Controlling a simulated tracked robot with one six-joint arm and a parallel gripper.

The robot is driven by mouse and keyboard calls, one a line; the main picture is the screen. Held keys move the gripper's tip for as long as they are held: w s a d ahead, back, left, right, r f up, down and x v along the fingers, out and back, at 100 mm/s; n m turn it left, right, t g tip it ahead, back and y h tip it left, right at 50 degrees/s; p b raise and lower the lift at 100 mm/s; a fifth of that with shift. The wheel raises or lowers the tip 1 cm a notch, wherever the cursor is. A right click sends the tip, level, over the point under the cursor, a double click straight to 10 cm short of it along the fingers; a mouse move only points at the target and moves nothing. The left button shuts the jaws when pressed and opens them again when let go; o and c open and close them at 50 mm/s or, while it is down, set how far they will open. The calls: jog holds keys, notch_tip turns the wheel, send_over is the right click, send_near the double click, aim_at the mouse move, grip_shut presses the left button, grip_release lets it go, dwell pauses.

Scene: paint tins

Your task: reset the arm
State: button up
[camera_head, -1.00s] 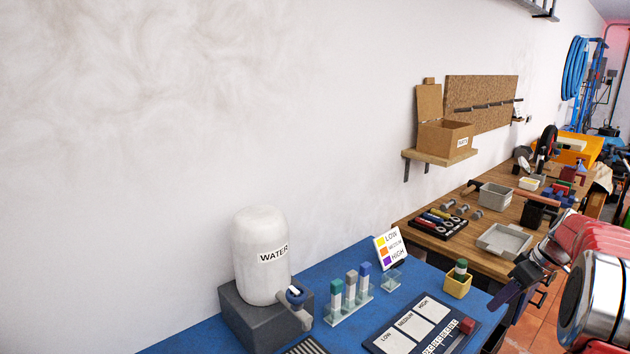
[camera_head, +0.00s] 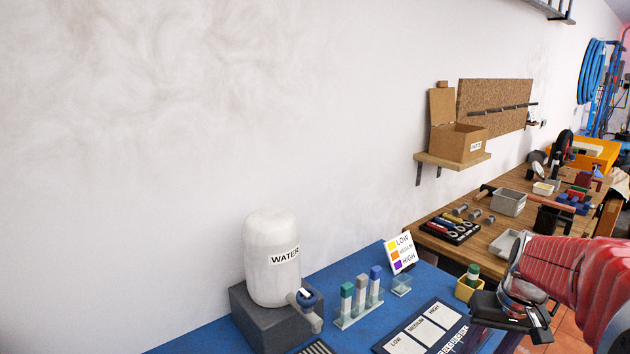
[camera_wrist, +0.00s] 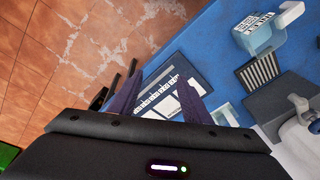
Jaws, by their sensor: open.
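My gripper (camera_head: 490,318) is at the right of the head view, on the end of my red arm, over the front right part of the blue table (camera_head: 345,262). Its dark fingers also show in the wrist view (camera_wrist: 158,80), spread apart with nothing visible between them. Beyond them in that view lies the dark board with white panels (camera_wrist: 168,92). The board, marked LOW, MEDIUM and HIGH, also shows in the head view (camera_head: 421,329), left of the gripper. My arm hides part of the scene at the lower right.
A white water tank (camera_head: 271,270) with a tap stands on a grey block. A rack of capped tubes (camera_head: 360,300), a colour sign (camera_head: 400,252) and a yellow pot (camera_head: 465,291) stand on the blue table. A wooden bench (camera_head: 470,240) holds tools and trays. The wrist view shows tiled floor (camera_wrist: 50,60).

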jog(key=s+a+r+n+t, duration=0.1)
jog(key=s+a+r, duration=0.2)
jog(key=s+a, duration=0.5)
jog(key=s+a+r+n+t, duration=0.2)
jog(key=s+a, duration=0.5)
jog(key=a, duration=0.4)
jog(key=shift+s+r+t+h, duration=0.3)
jog(key=shift+s+r, duration=0.1)
jog(key=shift+r, duration=0.35)
dwell(0.4)
